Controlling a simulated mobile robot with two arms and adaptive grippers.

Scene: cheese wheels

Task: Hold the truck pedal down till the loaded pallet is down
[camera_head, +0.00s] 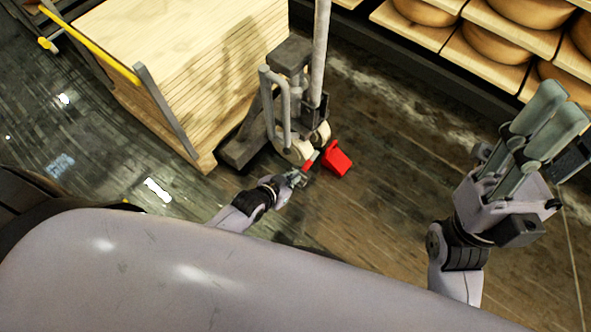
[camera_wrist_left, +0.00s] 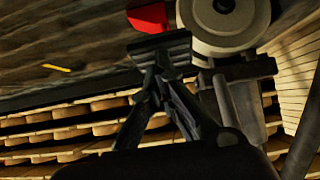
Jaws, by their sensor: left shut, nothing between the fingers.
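The red pedal (camera_head: 337,159) sits low at the pallet truck's (camera_head: 290,95) base, beside its wheels. My left gripper (camera_head: 300,177) is shut and empty just below and left of the pedal. In the left wrist view, the shut fingertips (camera_wrist_left: 160,48) are just under the red pedal (camera_wrist_left: 150,18), beside a pale wheel (camera_wrist_left: 225,25); I cannot tell whether they touch it. The load of stacked pale boards (camera_head: 190,65) stands left of the truck mast; its height off the floor is unclear. My right gripper (camera_head: 550,105) is raised at the right, apart from the truck; its finger gap is unclear.
Shelves of cheese wheels (camera_head: 497,45) line the upper right, and shelves (camera_wrist_left: 70,135) also show in the left wrist view. A yellow bar (camera_head: 90,45) runs along the load's left side. The wooden floor (camera_head: 400,150) between truck and right arm is clear.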

